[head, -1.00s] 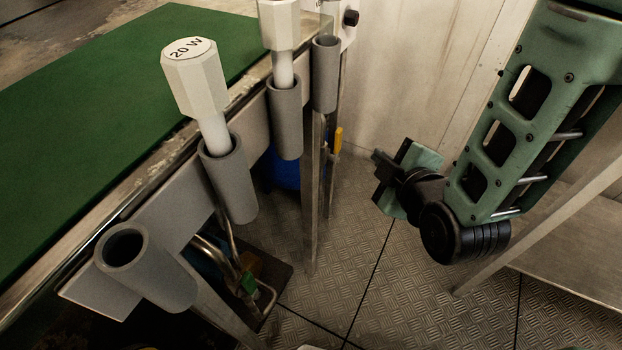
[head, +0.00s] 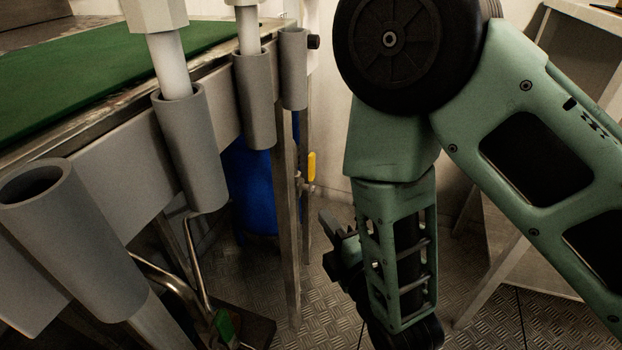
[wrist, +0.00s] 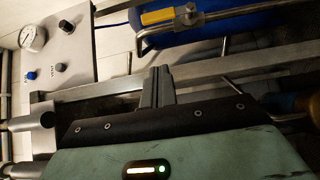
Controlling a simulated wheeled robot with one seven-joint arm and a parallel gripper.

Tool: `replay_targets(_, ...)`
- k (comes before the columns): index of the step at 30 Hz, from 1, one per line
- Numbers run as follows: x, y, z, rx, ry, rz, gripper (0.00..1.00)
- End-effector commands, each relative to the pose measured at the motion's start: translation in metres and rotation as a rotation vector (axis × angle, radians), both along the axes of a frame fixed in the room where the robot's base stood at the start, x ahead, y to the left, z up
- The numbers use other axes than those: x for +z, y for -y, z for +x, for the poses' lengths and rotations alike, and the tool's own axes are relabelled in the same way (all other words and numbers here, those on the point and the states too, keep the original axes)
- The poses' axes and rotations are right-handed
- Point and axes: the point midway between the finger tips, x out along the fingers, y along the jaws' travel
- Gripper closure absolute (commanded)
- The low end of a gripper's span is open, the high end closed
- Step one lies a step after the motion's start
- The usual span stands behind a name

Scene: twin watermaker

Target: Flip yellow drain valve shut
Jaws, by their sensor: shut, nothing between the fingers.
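The yellow drain valve handle (head: 311,166) stands upright beside the bench leg in the head view, on a small metal valve body (head: 307,188). In the wrist view the yellow handle (wrist: 157,16) is near the top centre, beside a metal pipe and roughly parallel to it. My gripper (head: 328,224) is below and slightly right of the handle in the head view, apart from it and partly hidden by my arm. In the wrist view my gripper's fingers (wrist: 158,82) are together and empty, with a clear gap to the handle.
A blue tank (head: 252,190) stands behind the metal bench leg (head: 287,235). Grey holders (head: 190,150) line the green-topped bench's edge at left. A panel with a gauge (wrist: 33,37) is at upper left in the wrist view. A side table (head: 575,50) stands right.

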Motion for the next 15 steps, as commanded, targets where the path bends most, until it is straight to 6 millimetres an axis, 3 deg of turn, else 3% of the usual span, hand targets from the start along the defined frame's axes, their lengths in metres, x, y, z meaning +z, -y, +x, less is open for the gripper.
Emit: replay_targets(15,-0.006,-0.009,0.019,-0.003,0.002,0.006,1.00)
